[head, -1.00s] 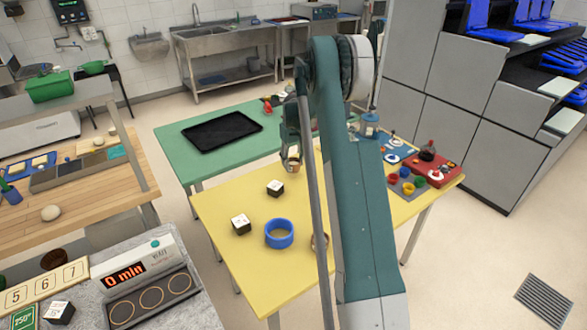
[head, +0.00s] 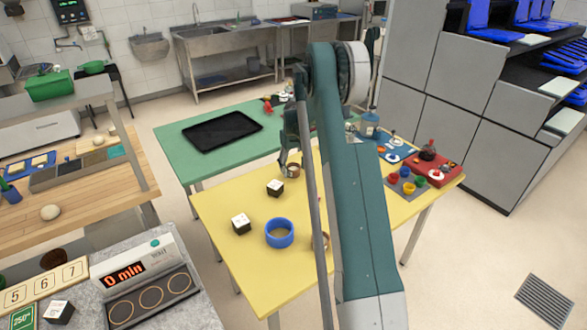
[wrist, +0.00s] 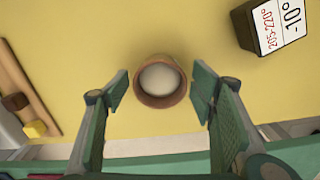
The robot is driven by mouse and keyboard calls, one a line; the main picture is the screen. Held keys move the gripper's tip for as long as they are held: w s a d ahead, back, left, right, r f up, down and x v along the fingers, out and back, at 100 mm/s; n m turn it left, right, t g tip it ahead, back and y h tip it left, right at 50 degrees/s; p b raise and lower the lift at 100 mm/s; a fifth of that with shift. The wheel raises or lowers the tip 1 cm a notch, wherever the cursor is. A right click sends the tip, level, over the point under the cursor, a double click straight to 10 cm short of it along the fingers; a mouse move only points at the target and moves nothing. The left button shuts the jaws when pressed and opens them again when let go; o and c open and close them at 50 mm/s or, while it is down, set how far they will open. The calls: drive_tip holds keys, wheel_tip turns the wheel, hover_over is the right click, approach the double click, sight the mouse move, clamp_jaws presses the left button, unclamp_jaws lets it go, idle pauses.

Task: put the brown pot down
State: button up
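The brown pot (wrist: 138,92) stands upright on the yellow table (wrist: 90,60), seen from above in the wrist view, with a pale round inside. My gripper (wrist: 160,94) is open, with one green-padded finger on each side of the pot and a clear gap to both. In the head view my gripper (head: 290,158) is over the far edge of the yellow table, and the pot (head: 293,171) shows small just below it, partly hidden by my arm.
A green table (head: 180,165) with a black tray (head: 222,130) adjoins behind. The yellow table's left part is mostly clear.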

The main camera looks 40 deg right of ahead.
sight(293, 167)
drive_tip(key=shift+r, duration=0.2)
wheel_tip(293, 167, up, 12)
drive_tip(key=p, duration=0.1)
idle(0.8)
drive_tip(key=shift+a, duration=0.1)
idle(0.4)
drive_tip(key=s+a+r+t, duration=0.2)
drive_tip(key=s+a+r, duration=0.7)
drive_tip(key=a+r, duration=0.3)
drive_tip(key=s+a+r+t, duration=0.1)
drive_tip(key=s+a+r, duration=0.9)
drive_tip(key=a, duration=0.4)
drive_tip(key=s+a+f+t, duration=0.1)
drive_tip(key=s+a, duration=0.4)
drive_tip(key=s, duration=0.4)
drive_tip(key=s+a+f+n+t, duration=0.1)
drive_tip(key=s+a, duration=0.5)
drive_tip(key=s, duration=0.3)
drive_tip(key=s+a+f+t, duration=0.1)
drive_tip(key=s+a, duration=0.4)
drive_tip(key=s, duration=0.5)
drive_tip(key=shift+a+f+n+t, duration=0.3)
drive_tip(key=shift+a+n+t, duration=0.1)
drive_tip(key=shift+t, duration=0.2)
